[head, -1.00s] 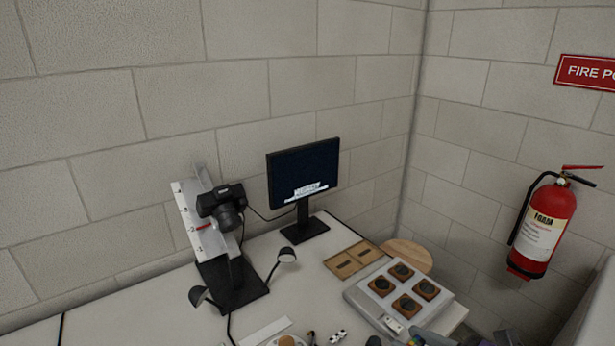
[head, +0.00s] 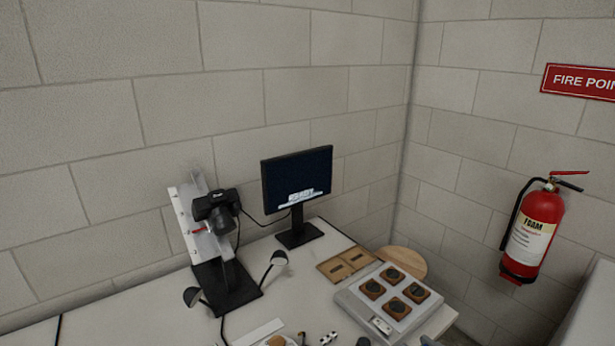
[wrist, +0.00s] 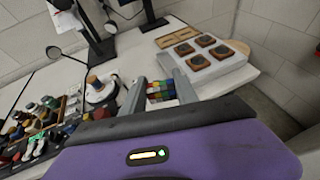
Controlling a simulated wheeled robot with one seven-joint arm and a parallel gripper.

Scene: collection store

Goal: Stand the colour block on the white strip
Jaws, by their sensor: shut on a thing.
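The colour block (wrist: 160,91), with several coloured squares on its face, sits between the two grey fingers of my gripper (wrist: 160,92) in the wrist view. My gripper is shut on it. The lower part of the block is hidden behind my purple wrist housing, so I cannot tell its height above the table. The white strip (head: 262,331) lies flat on the table at the bottom of the head view, in front of the black camera stand. I cannot make the strip out clearly in the wrist view.
A copy stand (head: 229,287) with camera and two lamps is at left, a monitor (head: 297,185) behind. A white tray (head: 350,301) with brown-framed pieces is right of the strip. Several small objects crowd the table (wrist: 15,98) at left in the wrist view.

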